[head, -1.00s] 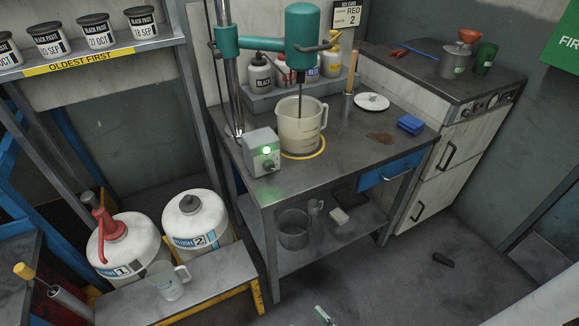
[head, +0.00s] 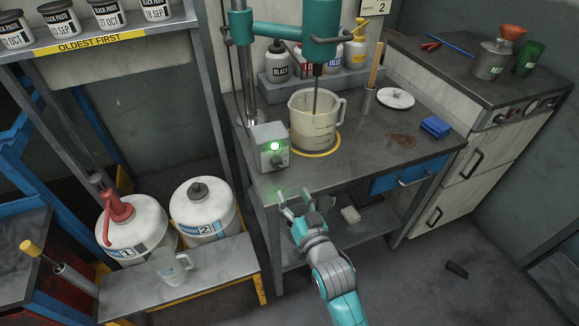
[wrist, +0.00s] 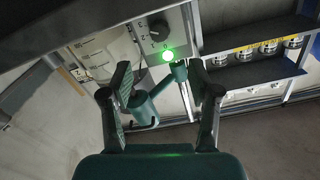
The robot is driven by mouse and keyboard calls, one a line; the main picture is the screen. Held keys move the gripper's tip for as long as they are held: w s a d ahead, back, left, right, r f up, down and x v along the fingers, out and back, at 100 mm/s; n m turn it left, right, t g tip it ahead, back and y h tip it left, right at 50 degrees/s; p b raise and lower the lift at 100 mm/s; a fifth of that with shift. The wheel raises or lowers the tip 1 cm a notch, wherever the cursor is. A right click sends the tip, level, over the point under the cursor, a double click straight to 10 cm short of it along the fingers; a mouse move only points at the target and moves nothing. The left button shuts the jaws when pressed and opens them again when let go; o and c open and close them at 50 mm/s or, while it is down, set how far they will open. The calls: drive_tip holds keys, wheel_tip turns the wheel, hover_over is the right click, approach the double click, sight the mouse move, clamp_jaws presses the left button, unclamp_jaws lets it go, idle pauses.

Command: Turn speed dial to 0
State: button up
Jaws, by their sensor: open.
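The grey control box (head: 262,140) stands on the front left of the steel bench, with a lit green lamp (head: 275,146) on its face. The dark speed dial (head: 281,162) is below the lamp. In the wrist view the dial (wrist: 158,29) shows with marks around it; I cannot read its setting surely. My gripper (head: 296,199) is open and empty, in front of the bench's front edge and below the box. In the wrist view its spread fingers (wrist: 160,78) are apart from the dial.
A translucent jug (head: 312,128) stands right of the box under the teal stirrer (head: 321,28), whose shaft reaches into it. The bench edge (head: 345,178) lies close to my gripper. A blue sponge-like block (head: 436,127) and a white lid (head: 396,97) are further right.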

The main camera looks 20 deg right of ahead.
sight(278, 165)
drive_tip(key=w, duration=1)
drive_tip(key=shift+w, duration=0.4)
drive_tip(key=c, duration=1.2)
drive_tip(key=shift+o, duration=0.2)
